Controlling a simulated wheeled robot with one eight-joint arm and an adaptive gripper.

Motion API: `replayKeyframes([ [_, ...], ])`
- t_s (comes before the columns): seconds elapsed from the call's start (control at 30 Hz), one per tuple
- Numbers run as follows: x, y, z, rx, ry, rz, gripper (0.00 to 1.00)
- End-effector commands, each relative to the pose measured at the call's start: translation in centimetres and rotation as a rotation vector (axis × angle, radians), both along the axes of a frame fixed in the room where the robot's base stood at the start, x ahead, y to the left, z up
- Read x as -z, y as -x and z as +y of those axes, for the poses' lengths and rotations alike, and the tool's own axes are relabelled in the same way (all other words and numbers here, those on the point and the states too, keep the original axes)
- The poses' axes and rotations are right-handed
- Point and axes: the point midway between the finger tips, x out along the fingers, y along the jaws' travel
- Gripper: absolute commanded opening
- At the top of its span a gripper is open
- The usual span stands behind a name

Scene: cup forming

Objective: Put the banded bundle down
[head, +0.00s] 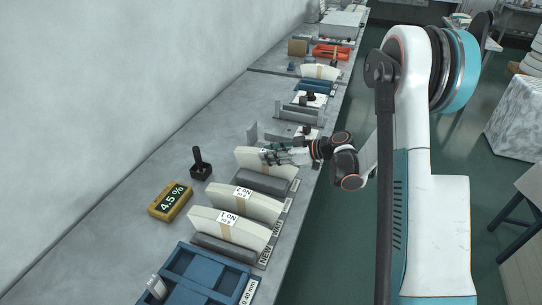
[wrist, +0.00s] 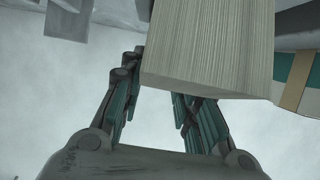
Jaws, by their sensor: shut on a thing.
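A pale bundle of sheets (head: 249,159) with a tan band stands on edge near the middle of the bench in the head view. My gripper (head: 268,155) reaches over it from the right, and its fingers are shut on it. In the wrist view the lined edge of the sheets (wrist: 208,45) fills the upper middle, between and above the fingers of my gripper (wrist: 162,98). I cannot tell whether the bundle touches the bench. Its underside is hidden.
A dark grey bar (head: 264,183) lies just in front. A grey upright bracket (head: 252,135) stands behind.

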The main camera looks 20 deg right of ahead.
Motion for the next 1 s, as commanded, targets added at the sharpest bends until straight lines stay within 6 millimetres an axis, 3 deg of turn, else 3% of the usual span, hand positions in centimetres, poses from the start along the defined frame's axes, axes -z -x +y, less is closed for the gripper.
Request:
replayKeyframes([
  [0.23,0.2,0.0,0.0,0.000,-0.001,-0.001,0.00],
  [0.27,0.3,0.0,0.0,0.000,0.000,0.000,0.34],
  [0.33,0.2,0.0,0.0,0.000,0.000,0.000,0.50],
  [0.77,-0.2,0.0,0.0,0.000,0.000,0.000,0.50],
  [1.0,-1.9,2.1,-3.1,0.006,0.000,0.001,0.50],
])
